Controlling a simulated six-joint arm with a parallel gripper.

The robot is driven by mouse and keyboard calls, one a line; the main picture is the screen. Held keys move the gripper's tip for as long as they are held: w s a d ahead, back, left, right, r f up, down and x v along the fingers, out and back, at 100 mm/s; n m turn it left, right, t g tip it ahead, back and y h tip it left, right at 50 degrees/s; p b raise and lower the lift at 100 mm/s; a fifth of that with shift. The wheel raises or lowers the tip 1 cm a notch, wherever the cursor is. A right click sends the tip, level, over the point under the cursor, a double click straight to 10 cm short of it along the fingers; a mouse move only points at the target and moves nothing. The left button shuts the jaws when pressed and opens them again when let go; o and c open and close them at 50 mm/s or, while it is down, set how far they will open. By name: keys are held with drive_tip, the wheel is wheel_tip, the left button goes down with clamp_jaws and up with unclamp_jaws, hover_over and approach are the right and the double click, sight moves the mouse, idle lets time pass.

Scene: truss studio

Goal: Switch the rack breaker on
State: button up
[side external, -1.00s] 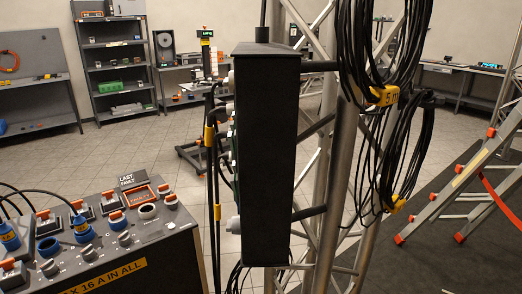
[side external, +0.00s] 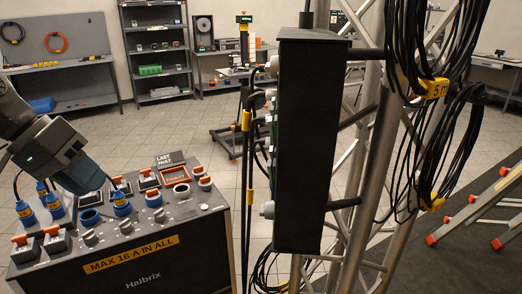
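The sloped control panel (side external: 218,203), marked Halbrix and MAX 16 A IN ALL, stands at lower left. Its top carries several orange-tipped switches, including one at the front left (side external: 57,238) and one at the back (side external: 148,178). No readable label tells me which is the rack breaker, and the switch positions are too small to tell. My gripper (side external: 82,172) hangs over the panel's back left part, a dark body with a blue-grey end. Its fingers cannot be made out, nor can contact with the panel. It hides some of the controls behind it.
A tall dark box (side external: 305,150) on a metal truss (side external: 372,185) stands to the right, with hanging black cables (side external: 430,130). A ladder (side external: 480,212) stands far right.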

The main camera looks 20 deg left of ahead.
drive_tip(key=w+d+h, duration=0.1)
drive_tip(key=w, duration=0.2)
drive_tip(key=w+d+h, duration=0.1)
drive_tip(key=w, duration=0.2)
drive_tip(key=w+d+h, duration=0.1)
drive_tip(key=w, duration=0.2)
drive_tip(key=shift+d+r+g, duration=0.15)
drive_tip(key=shift+r+g, duration=0.15)
drive_tip(key=shift+g, duration=0.1)
drive_tip(key=c, duration=0.4)
drive_tip(key=w+h, duration=0.1)
drive_tip(key=w, duration=0.1)
drive_tip(key=w+d+h, duration=0.1)
drive_tip(key=w, duration=0.2)
drive_tip(key=w+d+f+h, duration=0.1)
drive_tip(key=w, duration=0.1)
drive_tip(key=shift+w+n, duration=0.3)
drive_tip(key=shift+w, duration=0.1)
clamp_jaws()
drive_tip(key=w+d+f+h, duration=0.1)
drive_tip(key=w+f+h, duration=0.4)
drive_tip(key=w, duration=0.6)
drive_tip(key=shift+f+n, duration=0.15)
drive_tip(key=shift+n, duration=0.25)
drive_tip(key=shift+d, duration=0.15)
